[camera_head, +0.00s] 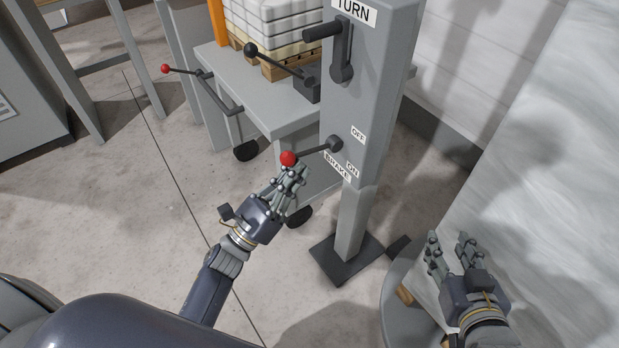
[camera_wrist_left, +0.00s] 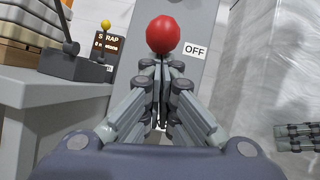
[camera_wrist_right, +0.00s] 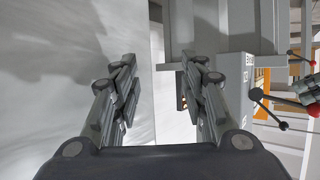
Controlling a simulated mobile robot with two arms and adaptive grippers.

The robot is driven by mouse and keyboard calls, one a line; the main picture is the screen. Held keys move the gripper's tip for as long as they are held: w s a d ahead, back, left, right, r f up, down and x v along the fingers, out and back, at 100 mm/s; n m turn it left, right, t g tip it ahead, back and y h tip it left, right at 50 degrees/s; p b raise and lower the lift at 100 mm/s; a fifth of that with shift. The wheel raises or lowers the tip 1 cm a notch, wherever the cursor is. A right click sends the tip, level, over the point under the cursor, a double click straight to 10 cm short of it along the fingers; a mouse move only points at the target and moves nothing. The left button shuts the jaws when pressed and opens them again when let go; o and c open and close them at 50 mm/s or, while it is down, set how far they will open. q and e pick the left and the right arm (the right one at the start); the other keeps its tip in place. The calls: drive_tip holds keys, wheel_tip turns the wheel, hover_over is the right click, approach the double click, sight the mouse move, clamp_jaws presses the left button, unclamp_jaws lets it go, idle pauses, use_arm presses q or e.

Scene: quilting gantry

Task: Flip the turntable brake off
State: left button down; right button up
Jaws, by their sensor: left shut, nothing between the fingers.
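The brake lever (camera_head: 316,151) has a red ball knob (camera_head: 288,158) and a dark pivot on the grey post (camera_head: 365,90). It points left, slightly down, from the pivot. The OFF label (camera_head: 358,134) is above and right of the pivot, the ON label (camera_head: 352,170) below it, beside the BRAKE label (camera_head: 337,167). My left gripper (camera_head: 293,174) is shut and empty, its fingertips right by the knob. In the left wrist view the knob (camera_wrist_left: 163,34) is just beyond the fingertips; contact is unclear. My right gripper (camera_head: 454,245) is open and empty.
A TURN crank (camera_head: 340,50) is higher on the post. A grey table (camera_head: 255,90) with a black-knobbed lever and a stacked pallet stands behind left. A large pale wrapped block (camera_head: 550,150) is at the right. Floor to the left is clear.

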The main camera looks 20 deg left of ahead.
sight(294, 162)
drive_tip(key=s+d+f+g+h+p, duration=0.1)
drive_tip(key=s+d+f+g+p, duration=0.3)
drive_tip(key=s, duration=0.4)
drive_tip(key=s+d+f+g+h+p, duration=0.1)
drive_tip(key=s+f+g+h+p, duration=0.15)
drive_tip(key=s+g, duration=0.35)
use_arm(q)
wheel_tip(294, 162, up, 3)
drive_tip(key=shift+s+m+g+y+p, duration=0.1)
drive_tip(key=shift+m+g+y+p, duration=0.4)
drive_tip(key=shift+g, duration=0.7)
drive_tip(key=p, duration=0.2)
drive_tip(key=shift+r+g+p, duration=0.3)
drive_tip(key=shift+g, duration=0.1)
drive_tip(key=shift+y, duration=0.3)
use_arm(e)
wheel_tip(294, 162, down, 20)
drive_tip(key=s, duration=0.2)
drive_tip(key=shift+r+g+y, duration=0.15)
drive_tip(key=shift+g+y, duration=0.15)
drive_tip(key=shift+y, duration=0.15)
drive_tip(key=shift+s, duration=0.1)
use_arm(q)
drive_tip(key=shift+f, duration=0.2)
use_arm(e)
drive_tip(key=shift+d, duration=0.1)
